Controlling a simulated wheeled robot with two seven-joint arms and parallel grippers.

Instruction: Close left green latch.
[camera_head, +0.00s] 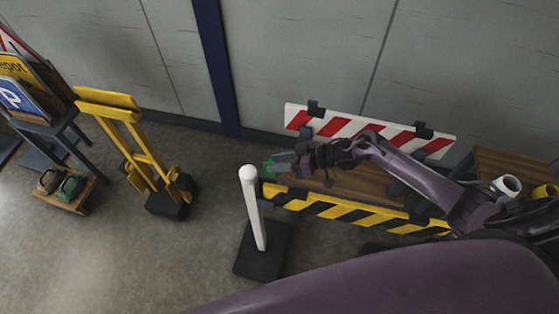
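A small green latch (268,169) shows at the left end of the yellow-and-black striped board (345,210), just right of the top of a white post. My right arm reaches in from the right over the boards. My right gripper (277,163) is at the green latch, its fingertips pointing left and overlapping it in the view. Part of the latch is hidden by the fingers. The picture is too small to tell whether the fingers are open or shut, or touch the latch. My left gripper is not in view.
The white post (252,210) stands on a dark base close by the gripper. A red-and-white striped board (365,131) is behind the arm. A yellow folding stand (135,140) and a sign rack stand at left. Open floor lies at lower left.

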